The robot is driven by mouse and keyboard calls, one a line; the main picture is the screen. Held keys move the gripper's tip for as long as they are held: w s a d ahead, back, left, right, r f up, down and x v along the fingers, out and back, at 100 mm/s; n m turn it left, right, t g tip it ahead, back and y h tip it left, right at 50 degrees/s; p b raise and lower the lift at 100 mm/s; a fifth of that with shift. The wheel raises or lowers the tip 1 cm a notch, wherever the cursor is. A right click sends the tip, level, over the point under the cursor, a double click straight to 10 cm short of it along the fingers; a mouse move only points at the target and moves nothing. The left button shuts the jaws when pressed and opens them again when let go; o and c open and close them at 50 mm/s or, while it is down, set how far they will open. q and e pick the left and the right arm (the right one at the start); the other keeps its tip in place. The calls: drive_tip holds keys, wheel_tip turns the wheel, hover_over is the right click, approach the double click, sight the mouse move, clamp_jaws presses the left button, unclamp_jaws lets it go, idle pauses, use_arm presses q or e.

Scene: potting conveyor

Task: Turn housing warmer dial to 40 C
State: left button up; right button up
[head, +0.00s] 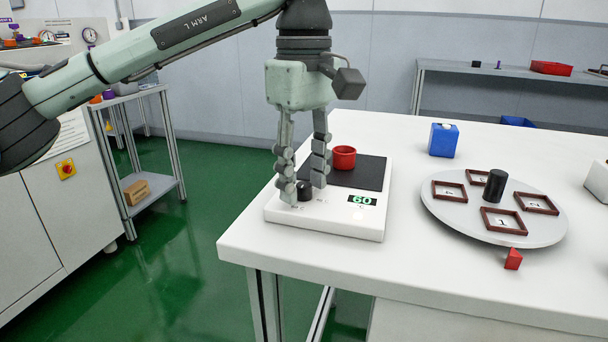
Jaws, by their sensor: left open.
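The housing warmer (325,220) is a white unit with a black top plate, near the table's left edge in the head view. Its black dial (304,194) is at the front left of the unit, and its display (362,200) shows green characters that look like 60. A red cup (344,158) stands on the black plate. My left gripper (303,183) points down over the dial, open, with a finger on either side of it. I cannot tell whether the fingers touch the dial. My right gripper is not in view.
A round grey turntable (450,213) with several brown frames and a black cylinder stands to the right. A blue block (443,140) is behind it, and a red wedge (513,259) lies in front. The table's front left corner is clear.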

use_arm(q)
clamp_jaws()
